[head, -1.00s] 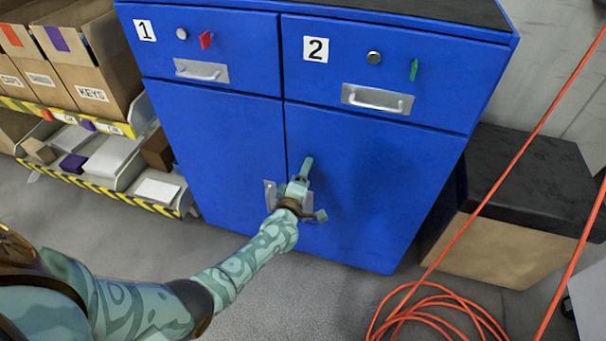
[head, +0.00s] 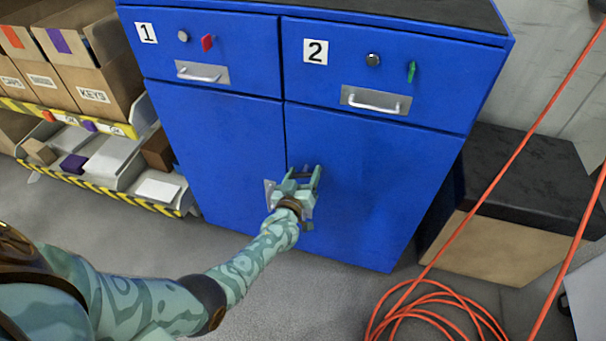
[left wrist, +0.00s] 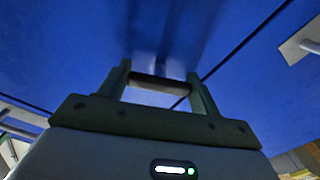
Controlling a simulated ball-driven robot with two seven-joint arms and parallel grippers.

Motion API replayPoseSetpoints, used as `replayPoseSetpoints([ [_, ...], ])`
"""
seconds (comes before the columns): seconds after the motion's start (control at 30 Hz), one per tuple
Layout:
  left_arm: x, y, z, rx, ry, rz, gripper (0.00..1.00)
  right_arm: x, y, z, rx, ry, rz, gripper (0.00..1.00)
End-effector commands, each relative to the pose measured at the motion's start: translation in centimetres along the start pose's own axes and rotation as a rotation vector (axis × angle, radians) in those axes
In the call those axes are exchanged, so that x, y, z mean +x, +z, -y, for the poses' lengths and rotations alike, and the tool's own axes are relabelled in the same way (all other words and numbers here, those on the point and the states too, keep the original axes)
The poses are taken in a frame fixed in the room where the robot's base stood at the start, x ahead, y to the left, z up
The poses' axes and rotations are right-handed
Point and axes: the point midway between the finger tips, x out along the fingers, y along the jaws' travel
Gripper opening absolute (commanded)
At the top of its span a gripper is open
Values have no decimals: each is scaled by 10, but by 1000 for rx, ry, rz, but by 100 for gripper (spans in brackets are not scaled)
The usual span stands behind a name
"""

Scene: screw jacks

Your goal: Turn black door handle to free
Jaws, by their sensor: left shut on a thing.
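The black door handle (left wrist: 156,81) shows in the left wrist view as a short dark bar spanning the gap between my fingers, with a pale plate behind it. My left gripper (head: 305,173) is at the right lower door of the blue cabinet, near the seam between the doors. Its two fingers also show in the left wrist view (left wrist: 159,82), one at each end of the bar, and it is shut on the handle. In the head view the gripper hides most of the handle. My right gripper is out of view.
The blue cabinet (head: 222,135) has two numbered drawers with silver pulls above its doors. A shelf with boxes (head: 95,95) stands at the left. A black-topped box (head: 510,200) and a coiled orange cable (head: 430,300) are at the right. Grey floor is clear in front.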

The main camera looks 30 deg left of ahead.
Motion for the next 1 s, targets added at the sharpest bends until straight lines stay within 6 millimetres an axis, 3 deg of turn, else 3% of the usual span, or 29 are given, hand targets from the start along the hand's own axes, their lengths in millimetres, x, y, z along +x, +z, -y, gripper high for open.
replayPoseSetpoints([
  [0.5,0,1,0,339,0,3,41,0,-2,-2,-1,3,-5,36],
  [1.0,0,1,0,407,0,3,41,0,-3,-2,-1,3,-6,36],
])
